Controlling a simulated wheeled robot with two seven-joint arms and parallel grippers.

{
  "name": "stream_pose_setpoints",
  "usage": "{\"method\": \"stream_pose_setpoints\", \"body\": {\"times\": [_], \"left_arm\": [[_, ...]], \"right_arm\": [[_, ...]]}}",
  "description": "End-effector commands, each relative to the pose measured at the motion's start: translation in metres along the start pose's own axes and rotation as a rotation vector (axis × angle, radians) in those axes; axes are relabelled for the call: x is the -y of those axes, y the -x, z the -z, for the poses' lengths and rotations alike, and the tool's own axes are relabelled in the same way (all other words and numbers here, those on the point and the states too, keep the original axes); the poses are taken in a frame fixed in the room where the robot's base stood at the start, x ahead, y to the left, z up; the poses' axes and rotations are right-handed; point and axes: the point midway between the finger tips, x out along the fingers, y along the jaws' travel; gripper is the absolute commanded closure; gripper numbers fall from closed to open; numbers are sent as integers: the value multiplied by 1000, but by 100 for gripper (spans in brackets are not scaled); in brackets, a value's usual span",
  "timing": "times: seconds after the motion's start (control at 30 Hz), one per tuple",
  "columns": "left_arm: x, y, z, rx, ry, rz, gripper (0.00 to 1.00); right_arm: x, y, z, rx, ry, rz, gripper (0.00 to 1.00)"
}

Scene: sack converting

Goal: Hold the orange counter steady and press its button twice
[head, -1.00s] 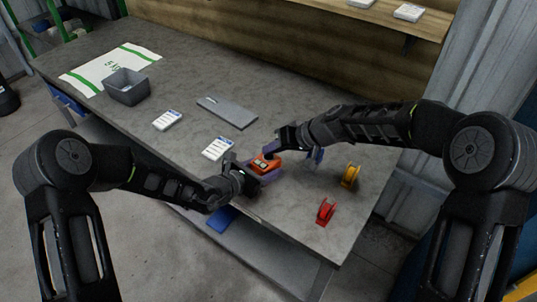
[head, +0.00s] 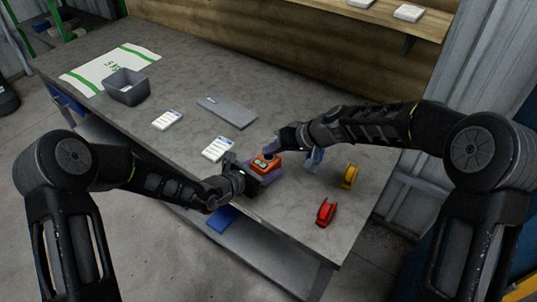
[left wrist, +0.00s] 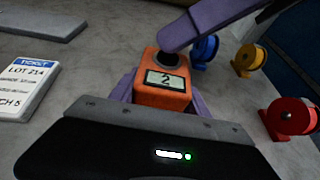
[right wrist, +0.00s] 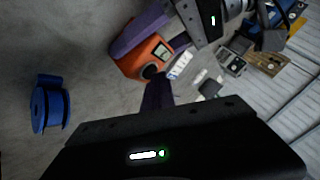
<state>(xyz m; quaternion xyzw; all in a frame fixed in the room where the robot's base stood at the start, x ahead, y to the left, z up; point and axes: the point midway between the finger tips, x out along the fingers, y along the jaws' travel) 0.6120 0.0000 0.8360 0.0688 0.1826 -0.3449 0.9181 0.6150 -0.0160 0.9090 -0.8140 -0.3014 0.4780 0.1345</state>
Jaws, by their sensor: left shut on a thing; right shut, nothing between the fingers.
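The orange counter (head: 266,165) stands on the table near its front edge. In the left wrist view the counter (left wrist: 160,98) shows a "2" on its display (left wrist: 166,81), with a black button (left wrist: 167,60) on top. My left gripper (head: 262,179) is shut on the counter, one purple finger on each side. My right gripper (head: 270,148) is shut and empty, its purple fingertips (left wrist: 176,42) just above the button. A small gap seems to show, but I cannot tell for sure. In the right wrist view the counter (right wrist: 140,52) is partly hidden by purple fingers.
Blue (head: 315,156), yellow (head: 349,176) and red (head: 326,212) spools stand right of the counter. White ticket cards (head: 217,149) and a grey plate (head: 227,112) lie to the left.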

Motion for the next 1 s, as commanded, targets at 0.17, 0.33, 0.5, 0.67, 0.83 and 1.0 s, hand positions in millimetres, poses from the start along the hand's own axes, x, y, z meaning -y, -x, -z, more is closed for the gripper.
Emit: {"method": "stream_pose_setpoints", "body": {"times": [0.17, 0.33, 0.5, 0.67, 0.83, 1.0], "left_arm": [[0, 0, 0, 1, 0, 0, 93], [0, 0, 0, 1, 0, 0, 93], [0, 0, 0, 1, 0, 0, 93], [0, 0, 0, 1, 0, 0, 93], [0, 0, 0, 1, 0, 0, 93], [0, 0, 0, 1, 0, 0, 93]], "right_arm": [[5, 7, 5, 0, 1, 0, 100], [7, 10, 7, 0, 0, 0, 100], [7, 10, 7, 0, 0, 0, 100], [8, 11, 8, -1, 0, 0, 100], [13, 18, 14, -3, 3, 0, 100], [22, 30, 22, -2, 3, 0, 100]]}}
